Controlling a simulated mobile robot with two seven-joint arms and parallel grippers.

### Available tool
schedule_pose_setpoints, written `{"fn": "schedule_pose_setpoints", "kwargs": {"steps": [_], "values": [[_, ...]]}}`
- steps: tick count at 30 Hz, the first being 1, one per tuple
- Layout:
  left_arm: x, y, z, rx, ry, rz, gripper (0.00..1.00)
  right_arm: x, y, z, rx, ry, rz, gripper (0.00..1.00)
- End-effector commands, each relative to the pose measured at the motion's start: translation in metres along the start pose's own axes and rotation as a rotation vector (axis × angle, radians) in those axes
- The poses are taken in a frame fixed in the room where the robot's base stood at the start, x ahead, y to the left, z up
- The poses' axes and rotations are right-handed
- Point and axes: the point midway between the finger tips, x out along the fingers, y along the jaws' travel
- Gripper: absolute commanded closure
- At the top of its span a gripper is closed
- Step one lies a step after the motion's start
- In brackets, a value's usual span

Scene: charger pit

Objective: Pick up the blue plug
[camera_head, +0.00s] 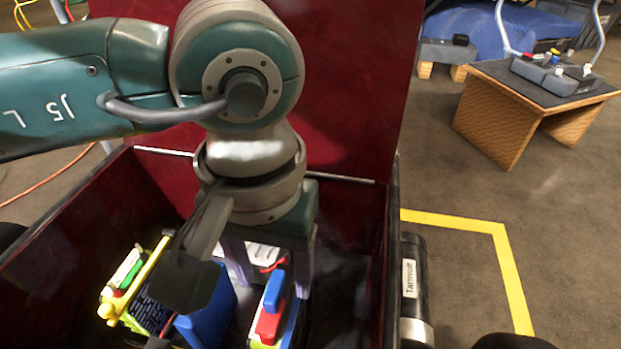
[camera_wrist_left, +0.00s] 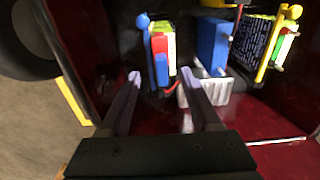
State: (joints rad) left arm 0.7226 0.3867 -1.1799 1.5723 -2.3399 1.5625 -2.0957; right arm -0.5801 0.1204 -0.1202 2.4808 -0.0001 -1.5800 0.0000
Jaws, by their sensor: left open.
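The blue plug (camera_head: 274,290) looks like a small upright blue block on a red piece, down in the dark red box. It also shows in the left wrist view (camera_wrist_left: 161,71), with red, yellow and white parts beside it. My left gripper (camera_head: 270,283) points down into the box with its two purple fingers apart. In the left wrist view my left gripper (camera_wrist_left: 160,77) has one fingertip on each side of the plug's near end, with gaps on both sides. I cannot tell whether the tips are level with it or above it. My right gripper is not seen.
The dark red box's wall (camera_head: 360,120) rises behind. A larger blue block (camera_wrist_left: 212,45) and a silvery block (camera_wrist_left: 206,93) stand close by. A yellow-framed item (camera_head: 133,283) is at the left. A black cylinder (camera_head: 412,285) stands outside, at the right.

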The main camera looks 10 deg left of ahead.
Motion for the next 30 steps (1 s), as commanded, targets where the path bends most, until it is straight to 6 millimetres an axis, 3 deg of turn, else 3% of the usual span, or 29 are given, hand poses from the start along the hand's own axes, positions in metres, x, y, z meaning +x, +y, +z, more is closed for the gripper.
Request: {"fn": "schedule_pose_setpoints", "kwargs": {"steps": [1, 6, 13, 30], "values": [[0.016, -0.001, -0.001, -0.001, -0.002, 0.001, 0.36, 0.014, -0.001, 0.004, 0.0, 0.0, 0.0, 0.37], [0.038, -0.002, -0.002, 0.0, -0.003, 0.001, 0.36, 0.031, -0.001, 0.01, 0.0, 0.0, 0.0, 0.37], [0.036, -0.002, -0.002, 0.0, 0.0, 0.001, 0.36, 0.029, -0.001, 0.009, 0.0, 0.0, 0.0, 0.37], [0.036, -0.003, -0.002, 0.0, -0.001, 0.001, 0.99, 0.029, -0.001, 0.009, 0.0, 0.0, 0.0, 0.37]]}}
